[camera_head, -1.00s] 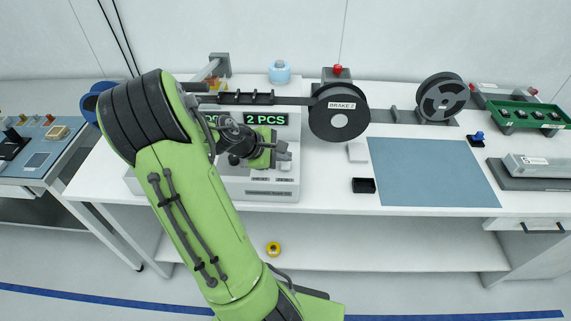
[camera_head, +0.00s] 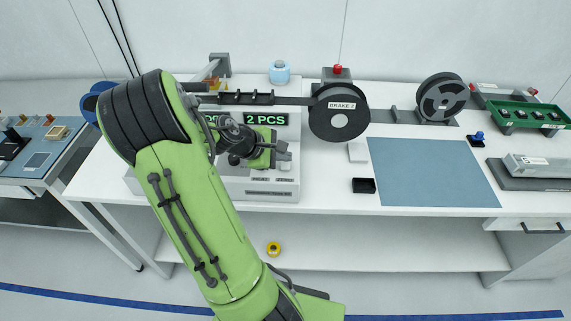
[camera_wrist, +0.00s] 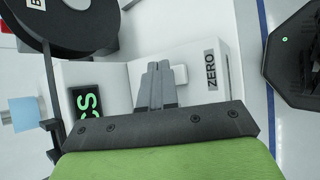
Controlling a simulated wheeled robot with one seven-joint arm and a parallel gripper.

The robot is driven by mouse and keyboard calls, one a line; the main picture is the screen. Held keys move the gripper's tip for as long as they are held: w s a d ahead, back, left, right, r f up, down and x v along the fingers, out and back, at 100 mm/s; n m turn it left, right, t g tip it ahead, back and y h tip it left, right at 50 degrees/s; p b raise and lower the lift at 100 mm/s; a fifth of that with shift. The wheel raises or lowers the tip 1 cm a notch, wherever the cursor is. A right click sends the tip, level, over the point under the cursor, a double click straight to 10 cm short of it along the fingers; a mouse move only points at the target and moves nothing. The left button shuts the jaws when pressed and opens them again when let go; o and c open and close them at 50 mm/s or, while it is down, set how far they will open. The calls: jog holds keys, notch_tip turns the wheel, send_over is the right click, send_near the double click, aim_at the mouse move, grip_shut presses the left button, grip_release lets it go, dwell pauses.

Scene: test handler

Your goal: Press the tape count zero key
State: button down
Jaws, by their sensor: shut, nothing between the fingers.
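The tape counter (camera_head: 270,190) is a light grey box with a sloped front and a green-lit display (camera_head: 267,119) reading "2 PCS". In the wrist view, a white key (camera_wrist: 181,74) sits on its panel beside the ZERO label (camera_wrist: 211,69). My gripper (camera_head: 286,160) is over the counter's front panel. In the wrist view, my gripper (camera_wrist: 158,68) has its fingers together and empty, with the tips close beside the white key. The fingers partly cover the key's near side; I cannot tell whether they touch it. My arm hides the counter's left part.
A black reel (camera_head: 339,112) labelled BRAKE 2 stands right of the counter. A blue mat (camera_head: 432,172), a small black box (camera_head: 363,185) and a white block (camera_head: 357,152) lie farther right. A light blue container (camera_head: 279,72) stands behind.

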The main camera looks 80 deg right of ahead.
aim_at(283, 167)
jog(key=shift+f, duration=0.1)
jog(key=shift+f, duration=0.35)
jog(key=shift+f+b, duration=0.45)
jog(key=shift+b, duration=0.05)
dwell(0.6)
jog(key=shift+r, duration=0.1)
jog(key=shift+r+p, duration=0.8)
jog(key=shift+p, duration=0.15)
notch_tip(283, 167, up, 5)
jog(key=p, duration=0.5)
jog(key=shift+r, duration=0.15)
dwell(0.4)
